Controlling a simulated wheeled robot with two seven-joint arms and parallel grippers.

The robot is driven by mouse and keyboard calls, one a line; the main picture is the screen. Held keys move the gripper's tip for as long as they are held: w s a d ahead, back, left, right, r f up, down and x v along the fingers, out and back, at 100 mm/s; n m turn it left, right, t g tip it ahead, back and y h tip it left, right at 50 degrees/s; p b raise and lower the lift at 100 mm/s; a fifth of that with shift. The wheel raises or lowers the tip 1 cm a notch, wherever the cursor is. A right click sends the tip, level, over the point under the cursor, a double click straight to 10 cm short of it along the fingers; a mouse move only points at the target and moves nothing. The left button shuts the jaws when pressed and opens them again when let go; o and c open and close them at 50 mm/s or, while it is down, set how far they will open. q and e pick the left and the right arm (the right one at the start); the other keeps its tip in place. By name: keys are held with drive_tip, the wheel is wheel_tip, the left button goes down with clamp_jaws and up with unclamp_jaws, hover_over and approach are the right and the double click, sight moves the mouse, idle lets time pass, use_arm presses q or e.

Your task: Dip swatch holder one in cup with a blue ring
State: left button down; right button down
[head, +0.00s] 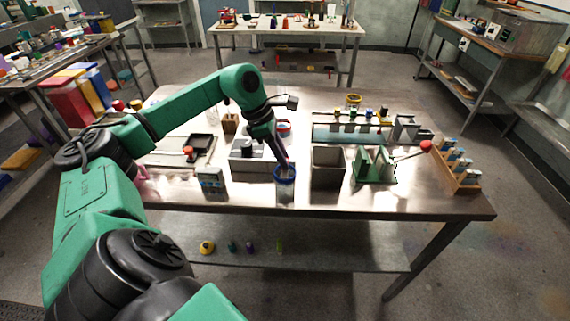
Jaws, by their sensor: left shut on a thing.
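A clear cup with a blue ring (285,190) stands at the front of the metal table, upright. My left gripper (283,163) points down at this cup's mouth, its fingers right at the ring. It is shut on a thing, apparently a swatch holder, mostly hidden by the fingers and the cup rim. I cannot tell how deep it sits in the cup or which number it has. My right gripper is not in view.
A grey bin (327,168) stands close right of the cup, and a grey tray (250,168) close left. A green stand (375,166) and a wooden rack (466,183) with several blocks are farther right. A red-ringed cup (284,127) and a yellow-ringed cup (353,101) stand behind.

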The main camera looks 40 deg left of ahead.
use_arm(q)
drive_tip(key=shift+f+b, duration=0.4)
drive_tip(key=shift+f, duration=0.05)
drive_tip(key=shift+r+p, duration=0.45)
idle(3.0)
drive_tip(key=shift+r+p, duration=2.65)
drive_tip(key=shift+r, duration=0.45)
wheel_tip(320, 180, up, 3)
drive_tip(key=p, duration=0.2)
drive_tip(key=shift+p, duration=0.3)
idle(0.3)
